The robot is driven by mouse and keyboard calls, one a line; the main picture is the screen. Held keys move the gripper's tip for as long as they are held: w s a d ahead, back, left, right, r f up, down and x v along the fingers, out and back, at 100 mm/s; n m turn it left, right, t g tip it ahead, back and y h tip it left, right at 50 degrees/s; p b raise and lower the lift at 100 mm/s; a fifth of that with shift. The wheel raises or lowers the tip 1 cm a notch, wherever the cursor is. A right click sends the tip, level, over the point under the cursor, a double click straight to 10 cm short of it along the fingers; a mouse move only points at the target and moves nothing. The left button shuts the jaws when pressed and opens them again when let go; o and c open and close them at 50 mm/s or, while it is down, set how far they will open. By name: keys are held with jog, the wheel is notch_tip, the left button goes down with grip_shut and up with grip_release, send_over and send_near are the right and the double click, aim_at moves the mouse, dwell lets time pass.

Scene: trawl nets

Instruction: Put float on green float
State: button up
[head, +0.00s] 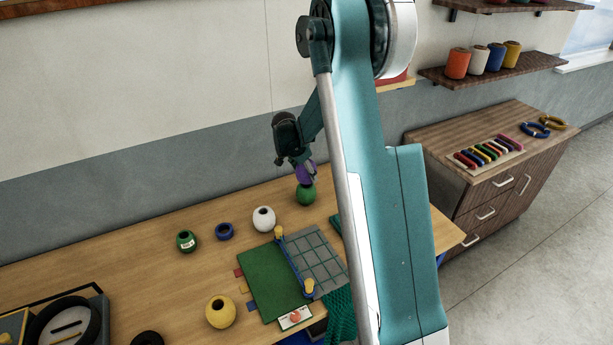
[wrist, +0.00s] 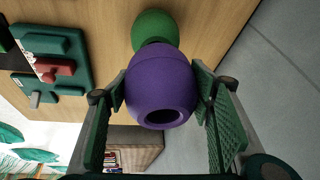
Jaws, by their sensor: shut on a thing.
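A purple float (head: 306,173) is held between the fingers of my gripper (head: 302,166), partly hidden by them in the head view. A green float (head: 306,195) stands on the table directly below it. In the wrist view the purple float (wrist: 160,80) fills the space between the two green padded fingers of my gripper (wrist: 156,92), its dark hole facing the camera. The green float (wrist: 153,27) shows just beyond it, partly covered by the purple one. The two floats look very close; I cannot tell whether they touch.
A green board (head: 262,282) with a grey net panel (head: 318,262) lies in front.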

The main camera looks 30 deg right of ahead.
aim_at(302, 166)
jog(key=shift+f, duration=1)
jog(key=shift+f, duration=0.15)
jog(key=o, duration=0.9)
jog(key=shift+v, duration=6.15)
